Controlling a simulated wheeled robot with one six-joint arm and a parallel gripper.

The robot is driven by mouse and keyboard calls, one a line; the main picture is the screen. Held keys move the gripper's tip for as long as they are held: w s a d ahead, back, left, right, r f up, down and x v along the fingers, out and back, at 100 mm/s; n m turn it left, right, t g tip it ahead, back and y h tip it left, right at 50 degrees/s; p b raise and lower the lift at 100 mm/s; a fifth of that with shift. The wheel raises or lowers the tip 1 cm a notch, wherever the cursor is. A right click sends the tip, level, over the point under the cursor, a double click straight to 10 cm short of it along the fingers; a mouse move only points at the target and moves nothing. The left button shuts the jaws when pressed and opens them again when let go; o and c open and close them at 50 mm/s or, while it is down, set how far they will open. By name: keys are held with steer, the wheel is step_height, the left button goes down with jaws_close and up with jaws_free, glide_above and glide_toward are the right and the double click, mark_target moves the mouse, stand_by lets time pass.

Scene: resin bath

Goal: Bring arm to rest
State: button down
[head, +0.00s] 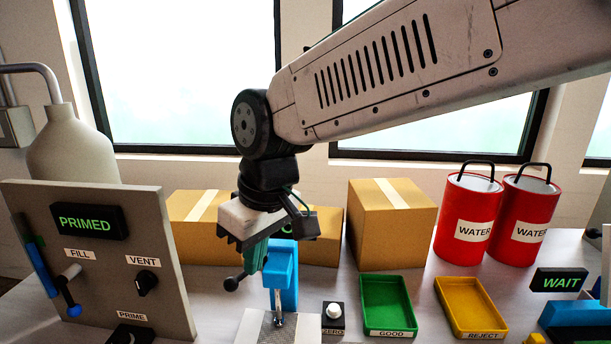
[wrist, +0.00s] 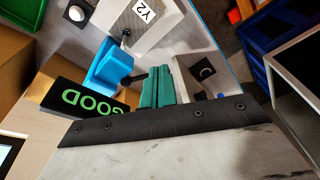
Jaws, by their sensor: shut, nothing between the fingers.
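My gripper (head: 252,268) hangs from my arm near the middle of the head view, pointing down. Its teal fingers are together and hold nothing; they also show in the wrist view (wrist: 160,85). The fingers are above the table, just left of a blue test stand (head: 284,272), and partly overlap it in the picture. The stand has a metal probe over a pale base plate. In the wrist view the blue stand (wrist: 110,66) is beside the fingertips, with a pale plate marked Y2 (wrist: 144,14) beyond it.
A panel (head: 110,265) with a PRIMED display stands at left. A green GOOD tray (head: 388,331), yellow REJECT tray (head: 472,331) and WAIT display (head: 558,281) are at right. Cardboard boxes (head: 390,235) and red WATER cans (head: 467,222) stand behind. A ZERO button box (head: 333,326) is near the stand.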

steer(key=s+d+m, duration=0.4)
steer(key=d, duration=0.8)
steer(key=s+d+f+m+h, duration=0.1)
steer(key=s+d+m, duration=0.2)
steer(key=d, duration=0.9)
steer(key=s+d+f+m+h, duration=0.1)
steer(key=s+d+m, duration=0.3)
steer(key=d, duration=0.8)
steer(key=shift+s+d+f+m+t, duration=0.15)
steer(key=shift+s+d+m+t, duration=0.15)
steer(key=shift+s, duration=0.85)
